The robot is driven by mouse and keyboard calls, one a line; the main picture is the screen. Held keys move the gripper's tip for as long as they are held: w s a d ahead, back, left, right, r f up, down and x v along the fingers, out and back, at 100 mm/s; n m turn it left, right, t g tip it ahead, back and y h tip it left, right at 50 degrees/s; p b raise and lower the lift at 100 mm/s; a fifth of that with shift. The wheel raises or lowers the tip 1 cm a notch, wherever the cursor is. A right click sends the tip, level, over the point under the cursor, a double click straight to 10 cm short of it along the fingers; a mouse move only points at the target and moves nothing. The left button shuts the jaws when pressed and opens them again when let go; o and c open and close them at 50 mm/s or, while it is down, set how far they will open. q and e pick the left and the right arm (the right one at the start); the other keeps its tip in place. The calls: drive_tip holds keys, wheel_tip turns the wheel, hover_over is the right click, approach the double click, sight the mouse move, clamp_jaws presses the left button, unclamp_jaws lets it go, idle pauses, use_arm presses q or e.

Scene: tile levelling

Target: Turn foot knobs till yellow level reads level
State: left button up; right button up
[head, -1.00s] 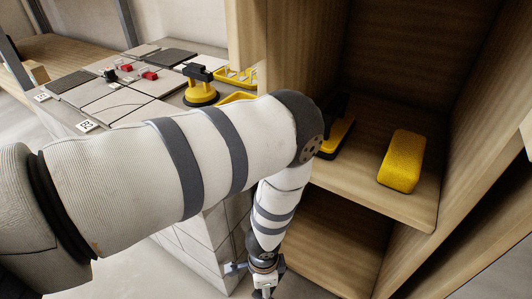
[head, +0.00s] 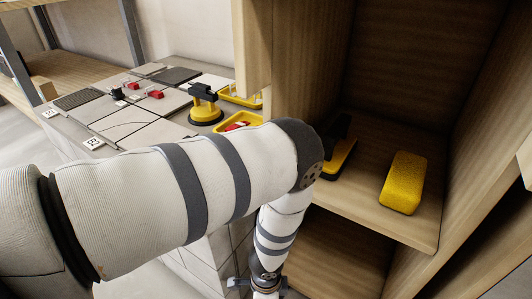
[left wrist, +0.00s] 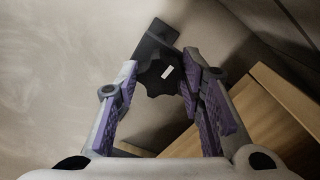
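A black star-shaped foot knob (left wrist: 160,76) with a small white mark shows in the left wrist view, below a dark bracket (left wrist: 155,40). My left gripper (left wrist: 159,78) has its two purple-padded fingers spread, with the knob between the tips; I cannot tell whether either finger touches it. In the head view my left arm reaches down in front of the tiled block, and its hand (head: 264,282) is cut off by the bottom edge. I cannot pick out the yellow level in either view. My right gripper is not in view.
A tiled block (head: 120,125) carries a yellow suction lifter (head: 205,105), yellow trays (head: 237,126) and red pieces (head: 155,95). A wooden cabinet (head: 375,215) at right holds a yellow sponge (head: 404,182) and a yellow-and-black tool (head: 338,158), close beside my arm.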

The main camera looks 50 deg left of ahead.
use_arm(q)
drive_tip(key=shift+o, duration=0.6)
wheel_tip(320, 180, up, 12)
